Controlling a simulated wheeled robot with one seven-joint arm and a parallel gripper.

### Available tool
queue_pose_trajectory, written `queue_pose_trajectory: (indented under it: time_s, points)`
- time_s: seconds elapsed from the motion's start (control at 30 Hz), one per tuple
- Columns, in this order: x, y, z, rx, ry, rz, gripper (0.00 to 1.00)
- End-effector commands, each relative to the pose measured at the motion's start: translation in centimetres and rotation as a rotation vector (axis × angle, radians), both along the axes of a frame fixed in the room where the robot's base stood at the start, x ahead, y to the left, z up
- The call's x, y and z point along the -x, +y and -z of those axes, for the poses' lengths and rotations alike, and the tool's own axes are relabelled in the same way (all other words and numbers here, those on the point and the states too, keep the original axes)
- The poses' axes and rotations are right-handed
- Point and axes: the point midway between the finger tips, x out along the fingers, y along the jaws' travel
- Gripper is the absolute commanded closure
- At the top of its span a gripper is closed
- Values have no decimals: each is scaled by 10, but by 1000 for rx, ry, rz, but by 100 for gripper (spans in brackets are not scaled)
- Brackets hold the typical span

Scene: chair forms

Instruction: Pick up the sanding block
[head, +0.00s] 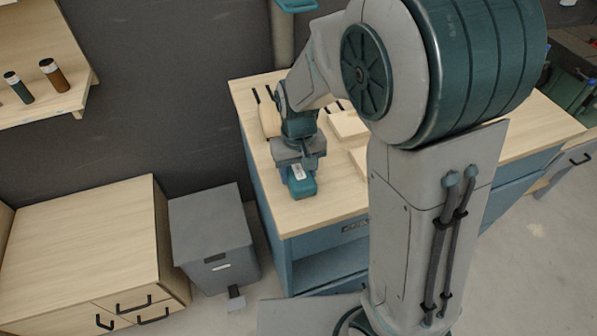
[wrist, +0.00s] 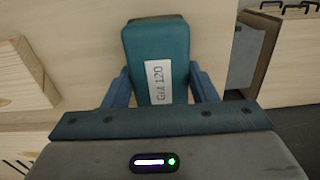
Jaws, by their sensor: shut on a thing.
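The sanding block (wrist: 183,45) is teal with a white label reading "Grit 120". My gripper (wrist: 160,88) is shut on it, with one blue finger on each side in the wrist view. In the head view the sanding block (head: 302,187) shows below my gripper (head: 299,172), over the front left part of the wooden workbench top (head: 305,215). I cannot tell whether the block touches the bench or is held above it.
Pale wooden pieces (head: 347,124) lie on the bench behind my arm. A grey bin (head: 212,235) and a low wooden cabinet (head: 85,235) stand left of the bench. A wall shelf (head: 70,102) holds bottles. The bench's front corner is clear.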

Motion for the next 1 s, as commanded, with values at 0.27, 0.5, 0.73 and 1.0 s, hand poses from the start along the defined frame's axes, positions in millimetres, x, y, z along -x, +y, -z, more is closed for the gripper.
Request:
queue_pose_trajectory:
  time_s: [0.27,0.5,0.73,1.0]
  points:
    - [-1,0,-40,-4,-7,0,72]
    - [-22,-52,-70,0,-5,7,72]
    - [-38,-91,-95,0,-3,4,72]
    - [-44,-108,-106,0,0,0,72]
